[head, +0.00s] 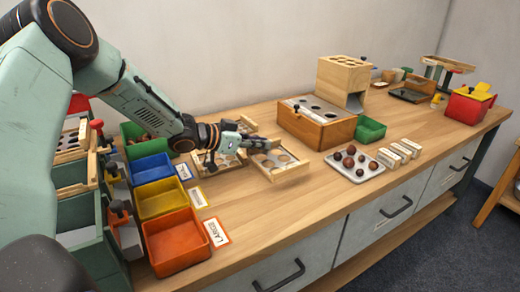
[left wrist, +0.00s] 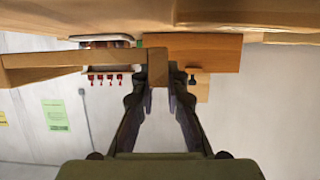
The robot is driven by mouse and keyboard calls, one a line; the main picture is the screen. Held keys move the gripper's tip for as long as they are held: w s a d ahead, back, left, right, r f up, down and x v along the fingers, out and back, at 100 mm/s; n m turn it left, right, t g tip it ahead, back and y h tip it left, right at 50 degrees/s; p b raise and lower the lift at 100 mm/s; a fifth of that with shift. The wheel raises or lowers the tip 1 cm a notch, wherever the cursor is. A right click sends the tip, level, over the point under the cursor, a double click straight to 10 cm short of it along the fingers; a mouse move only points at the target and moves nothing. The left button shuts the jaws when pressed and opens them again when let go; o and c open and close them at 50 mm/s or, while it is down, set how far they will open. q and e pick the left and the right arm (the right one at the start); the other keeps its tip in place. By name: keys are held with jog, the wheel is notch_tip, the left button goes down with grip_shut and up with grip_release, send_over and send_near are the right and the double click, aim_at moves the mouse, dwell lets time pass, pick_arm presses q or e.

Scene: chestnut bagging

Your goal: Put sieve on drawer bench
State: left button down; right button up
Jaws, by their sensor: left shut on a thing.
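My left gripper (head: 262,143) reaches over the drawer bench (head: 255,205) and is shut on a wooden sieve (head: 279,171). The sieve has a pale frame and a plate with round holes. In the left wrist view, my left gripper (left wrist: 159,90) has its fingers on either side of a wooden piece of the sieve (left wrist: 158,66). The sieve is close to the bench top; I cannot tell whether it touches. The bench has a wooden top and grey drawers with dark handles. My right gripper is not in view.
More wooden frame parts (head: 213,163) lie behind the gripper. Blue, yellow and orange bins (head: 180,262) line the left. A wooden box with a holed lid (head: 330,132), a green bin (head: 370,131) and a tray of chestnuts (head: 345,172) stand right. The front bench top is clear.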

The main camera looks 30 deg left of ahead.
pick_arm(q)
jog(key=shift+a+f, duration=0.25)
jog(key=shift+w, duration=0.15)
jog(key=shift+d, duration=0.4)
jog(key=shift+a+f, duration=0.3)
jog(key=shift+f, duration=0.05)
jog(key=c, duration=1.8)
grip_release()
jog(key=o, duration=0.4)
jog(key=shift+d, duration=0.2)
jog(key=shift+c, duration=0.2)
jog(key=shift+o, duration=0.3)
jog(key=shift+a, duration=0.1)
